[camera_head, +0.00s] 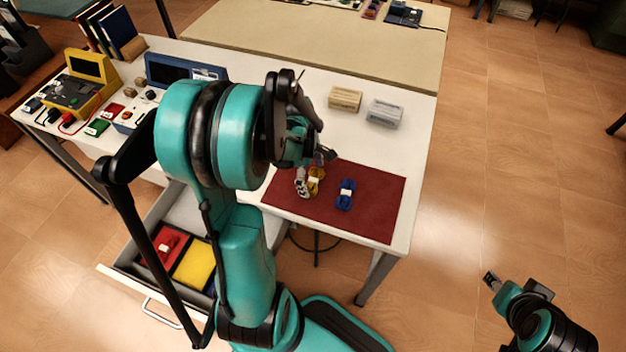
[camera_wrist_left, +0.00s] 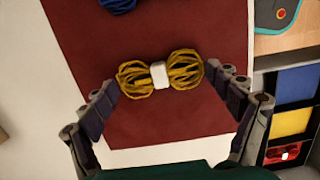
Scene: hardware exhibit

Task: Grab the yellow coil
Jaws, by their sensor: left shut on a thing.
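The yellow coil (camera_head: 316,181), a bundle of yellow cable with a white band, is at the red mat (camera_head: 375,210). My left gripper (camera_head: 314,170) is over it from above. In the left wrist view, its fingers (camera_wrist_left: 162,82) press on both ends of the yellow coil (camera_wrist_left: 187,71), with the white band between them. I cannot tell whether the coil is clear of the mat. My right gripper (camera_head: 490,281) is low at the right, away from the table; its jaw state is unclear.
A blue coil (camera_head: 346,194) lies on the mat just right of the yellow one. An open drawer (camera_head: 125,262) has coloured compartments, with a red coil (camera_head: 168,247) in the red one.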

